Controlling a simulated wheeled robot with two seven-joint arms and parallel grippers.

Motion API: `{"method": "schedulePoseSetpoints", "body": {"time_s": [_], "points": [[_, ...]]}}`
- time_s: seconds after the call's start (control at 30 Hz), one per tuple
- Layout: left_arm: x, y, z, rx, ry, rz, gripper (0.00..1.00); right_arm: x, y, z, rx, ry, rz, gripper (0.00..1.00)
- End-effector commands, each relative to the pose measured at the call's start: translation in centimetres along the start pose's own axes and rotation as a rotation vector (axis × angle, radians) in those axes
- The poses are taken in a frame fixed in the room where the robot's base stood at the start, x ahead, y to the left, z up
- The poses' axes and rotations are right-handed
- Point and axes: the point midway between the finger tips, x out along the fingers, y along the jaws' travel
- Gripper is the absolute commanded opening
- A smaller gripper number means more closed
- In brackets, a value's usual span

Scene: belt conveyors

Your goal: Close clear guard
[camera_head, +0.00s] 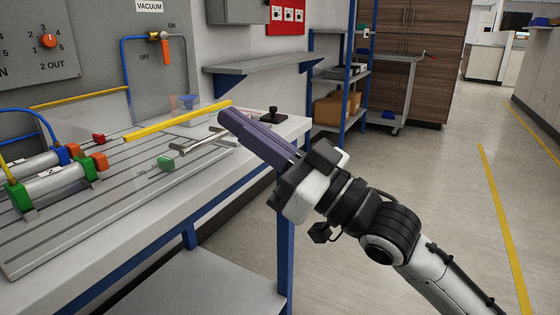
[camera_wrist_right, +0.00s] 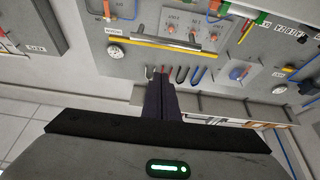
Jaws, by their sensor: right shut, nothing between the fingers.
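The clear guard shows mainly by its yellow edge bar (camera_head: 178,121), which slants over the grey slotted worktop; its see-through pane is faint and hard to make out. My right gripper (camera_head: 226,115) is shut and empty, its long purple-grey fingers pointing up and left. Its tips are close to the right end of the yellow bar; I cannot tell whether they touch it. In the right wrist view, the shut fingers (camera_wrist_right: 160,90) point toward a yellow bar (camera_wrist_right: 165,46) ahead of them. My left gripper is not in view.
Cylinders with green and orange ends (camera_head: 55,180) lie on the worktop's left. A metal rod (camera_head: 200,143) and a small black knob (camera_head: 272,115) are near my fingers. A grey wall shelf (camera_head: 262,64) is behind. The floor at the right is clear.

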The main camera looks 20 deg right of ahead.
Motion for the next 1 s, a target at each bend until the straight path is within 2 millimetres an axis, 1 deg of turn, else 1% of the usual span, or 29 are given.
{"method": "schedulePoseSetpoints", "body": {"time_s": [0.03, 0.2, 0.4, 0.6, 0.73, 0.8, 0.87, 0.97, 1.0], "points": [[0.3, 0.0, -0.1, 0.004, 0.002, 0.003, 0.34, -1.4, 0.0, 1.6, 0.005, -0.015, 0.004, 0.00], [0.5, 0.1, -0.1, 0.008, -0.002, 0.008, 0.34, -4.4, -0.1, 2.9, 0.003, -0.010, 0.002, 0.00], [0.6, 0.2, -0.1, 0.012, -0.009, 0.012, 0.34, -7.1, -0.2, 4.0, 0.002, -0.003, 0.001, 0.00], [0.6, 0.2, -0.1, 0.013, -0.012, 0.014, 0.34, -8.4, -0.2, 4.5, -0.001, 0.002, 0.000, 0.00], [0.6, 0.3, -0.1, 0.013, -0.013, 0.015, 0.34, -8.6, -0.2, 4.6, -0.001, 0.002, 0.000, 0.00], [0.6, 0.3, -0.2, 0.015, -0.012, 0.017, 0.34, -8.7, -0.2, 5.1, 0.002, -0.007, 0.007, 0.00], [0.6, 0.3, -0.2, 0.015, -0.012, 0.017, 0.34, -9.0, 0.0, 6.3, 0.009, -0.035, 0.026, 0.00], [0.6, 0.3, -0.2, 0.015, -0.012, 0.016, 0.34, -10.3, 0.3, 10.6, 0.033, -0.139, 0.090, 0.00], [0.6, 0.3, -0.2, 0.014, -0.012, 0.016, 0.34, -11.1, 0.3, 13.0, 0.046, -0.199, 0.123, 0.00]]}}
